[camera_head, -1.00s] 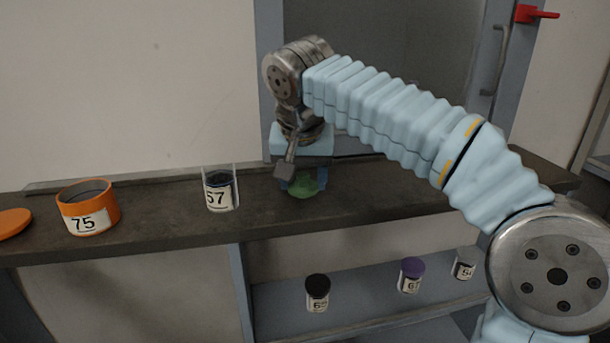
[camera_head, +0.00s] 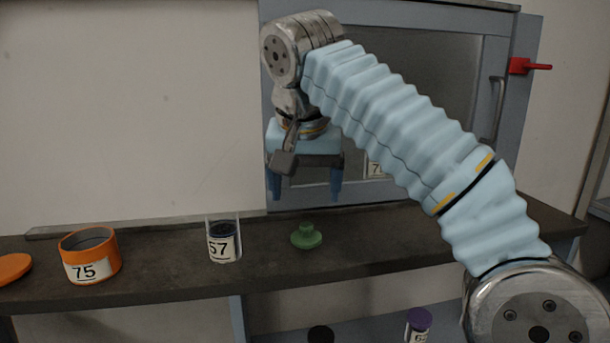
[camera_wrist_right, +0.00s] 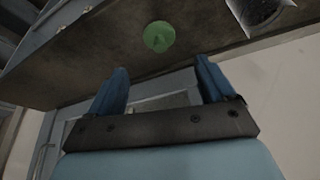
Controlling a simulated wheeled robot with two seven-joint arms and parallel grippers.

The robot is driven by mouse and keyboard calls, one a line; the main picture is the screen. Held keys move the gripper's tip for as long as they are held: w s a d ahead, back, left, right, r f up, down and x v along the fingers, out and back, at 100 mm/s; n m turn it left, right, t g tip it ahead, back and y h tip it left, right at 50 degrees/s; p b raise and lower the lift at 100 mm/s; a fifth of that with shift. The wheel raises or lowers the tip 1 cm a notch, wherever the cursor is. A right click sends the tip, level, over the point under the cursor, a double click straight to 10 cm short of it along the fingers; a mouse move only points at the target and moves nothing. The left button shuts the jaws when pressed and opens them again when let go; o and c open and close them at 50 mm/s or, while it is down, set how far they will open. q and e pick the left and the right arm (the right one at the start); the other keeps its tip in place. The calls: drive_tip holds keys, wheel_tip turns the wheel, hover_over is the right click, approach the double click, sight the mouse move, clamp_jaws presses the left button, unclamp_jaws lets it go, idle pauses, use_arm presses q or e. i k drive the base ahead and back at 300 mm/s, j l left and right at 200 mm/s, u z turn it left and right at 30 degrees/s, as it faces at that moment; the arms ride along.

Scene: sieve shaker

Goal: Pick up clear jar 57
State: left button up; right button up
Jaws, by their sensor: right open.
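Clear jar 57 (camera_head: 224,246) stands upright on the dark shelf, with dark contents and a white label reading 57. No lid shows on it. Part of a clear vessel with dark contents, likely this jar, shows at the top right of the right wrist view (camera_wrist_right: 262,10). My right gripper (camera_head: 305,198) is open and empty, fingers pointing down, above the shelf and to the right of the jar. Its two blue fingers also show in the right wrist view (camera_wrist_right: 163,82). A green lid with a knob (camera_head: 306,236) lies on the shelf below the gripper. My left gripper is not in view.
An open orange jar 75 (camera_head: 90,257) stands left of jar 57, with an orange lid (camera_head: 13,267) at the far left. A purple-lidded jar (camera_head: 419,322) stands on the lower shelf. A grey-framed cabinet with a window (camera_head: 420,85) is behind my arm.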

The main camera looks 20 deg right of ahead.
sight(223, 235)
drive_tip(key=k, duration=1)
